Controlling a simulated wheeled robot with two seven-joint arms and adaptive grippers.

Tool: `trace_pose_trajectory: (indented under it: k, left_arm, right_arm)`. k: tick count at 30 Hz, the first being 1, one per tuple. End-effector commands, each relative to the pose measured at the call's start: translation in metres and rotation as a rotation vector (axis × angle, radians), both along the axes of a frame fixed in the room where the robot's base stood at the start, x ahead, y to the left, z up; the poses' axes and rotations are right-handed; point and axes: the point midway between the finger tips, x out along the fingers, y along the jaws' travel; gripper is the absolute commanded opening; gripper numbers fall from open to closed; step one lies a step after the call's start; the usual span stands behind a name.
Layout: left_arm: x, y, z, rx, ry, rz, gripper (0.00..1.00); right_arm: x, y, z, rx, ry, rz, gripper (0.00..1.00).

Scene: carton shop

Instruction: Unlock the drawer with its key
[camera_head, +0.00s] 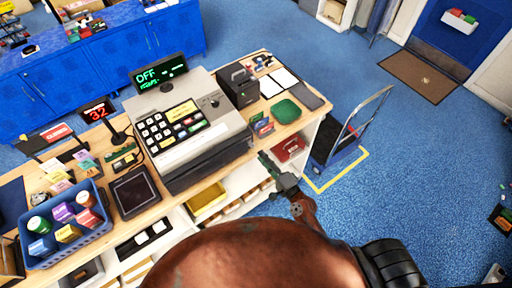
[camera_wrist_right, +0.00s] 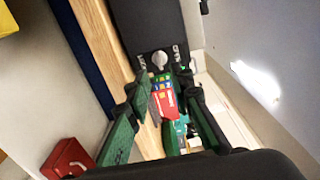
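The cash register (camera_head: 185,120) stands on the counter, with a dark drawer section (camera_head: 210,162) under it. My right gripper (camera_head: 266,160) is by the counter's front edge, right of this section. In the right wrist view the gripper (camera_wrist_right: 165,120) is open, its green-padded fingers apart. Beyond the fingertips is a dark panel (camera_wrist_right: 152,25) with a silver round, lock-like part (camera_wrist_right: 160,58) between small white markings. Red and green cards (camera_wrist_right: 163,100) show between the fingers, apparently behind them. I cannot make out a separate key. My left gripper is not in view.
A black box with a handle (camera_head: 238,86), a green tray (camera_head: 286,110) and a card holder (camera_head: 262,125) sit on the counter's right end. A red box (camera_head: 290,148) and a yellow bin (camera_head: 207,202) are on shelves below. Blue floor is free to the right, beyond a cart (camera_head: 335,150).

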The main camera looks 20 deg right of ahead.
Motion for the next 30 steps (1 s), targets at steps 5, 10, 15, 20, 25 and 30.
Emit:
trace_pose_trajectory:
  k: [5, 10, 15, 20, 25, 30]
  left_arm:
    - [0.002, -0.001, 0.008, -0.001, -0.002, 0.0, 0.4]
    - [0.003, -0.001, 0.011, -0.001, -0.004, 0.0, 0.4]
    - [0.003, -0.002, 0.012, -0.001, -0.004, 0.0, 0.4]
    - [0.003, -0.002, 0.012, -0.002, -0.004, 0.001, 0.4]
    - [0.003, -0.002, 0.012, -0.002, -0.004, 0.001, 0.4]
    - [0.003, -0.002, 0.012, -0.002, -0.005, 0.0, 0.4]
  right_arm:
    - [0.029, 0.01, 0.002, 0.0, -0.001, -0.001, 0.21]
    - [0.048, 0.017, 0.001, -0.002, 0.0, 0.0, 0.21]
    - [0.055, 0.02, 0.0, -0.003, 0.001, 0.0, 0.21]
    - [0.055, 0.02, -0.001, -0.004, 0.001, 0.0, 0.21]
    - [0.055, 0.02, -0.001, -0.004, 0.001, -0.001, 0.14]
    - [0.055, 0.019, -0.001, -0.004, 0.001, -0.001, 0.02]
